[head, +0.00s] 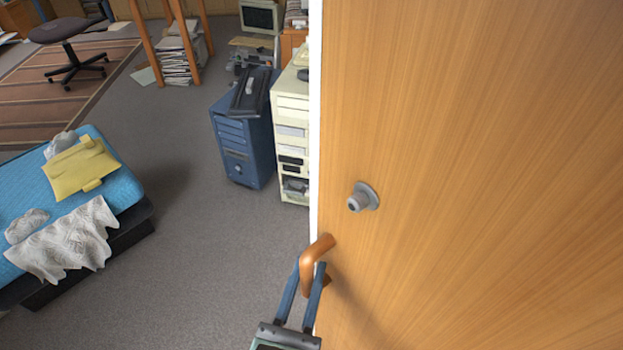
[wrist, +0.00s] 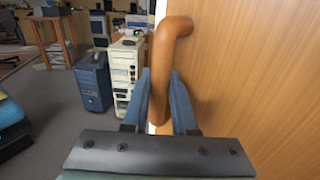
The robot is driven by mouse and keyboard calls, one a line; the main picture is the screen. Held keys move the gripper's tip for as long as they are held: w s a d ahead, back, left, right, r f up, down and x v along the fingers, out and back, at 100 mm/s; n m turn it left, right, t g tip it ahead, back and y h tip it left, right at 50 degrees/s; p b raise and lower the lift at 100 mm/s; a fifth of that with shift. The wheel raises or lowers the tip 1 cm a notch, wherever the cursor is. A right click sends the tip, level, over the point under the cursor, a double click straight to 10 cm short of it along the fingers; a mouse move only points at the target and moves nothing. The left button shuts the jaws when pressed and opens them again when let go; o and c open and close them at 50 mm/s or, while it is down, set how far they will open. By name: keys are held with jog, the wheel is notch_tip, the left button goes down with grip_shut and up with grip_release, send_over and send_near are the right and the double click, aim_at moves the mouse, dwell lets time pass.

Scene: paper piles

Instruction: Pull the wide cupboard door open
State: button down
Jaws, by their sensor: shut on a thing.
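The wide cupboard door (head: 450,130) is a wood-grain panel filling the right of the head view. It also fills the right of the wrist view (wrist: 260,70). Its orange-brown bar handle (head: 316,250) sits near the door's left edge, below a grey round lock knob (head: 361,198). My gripper (head: 312,275) is at the handle, with its blue fingers on either side of the bar. In the wrist view my gripper (wrist: 160,100) is shut on the handle (wrist: 163,75). The cupboard's inside is not visible.
A blue computer tower (head: 243,145) and a cream tower (head: 291,130) stand on the floor left of the door edge. A blue bed-like block (head: 115,180) with crumpled cloth and a yellow folder lies at left. Grey carpet (head: 200,240) between them is clear.

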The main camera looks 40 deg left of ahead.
jog(key=c, duration=1)
grip_release()
jog(key=shift+s+d+f, duration=0.1)
jog(key=shift+s, duration=0.1)
jog(key=b+v, duration=0.4)
jog(key=v, duration=0.8)
jog(key=shift+s+b, duration=0.2)
jog(key=shift+b, duration=0.2)
jog(key=shift+d, duration=0.1)
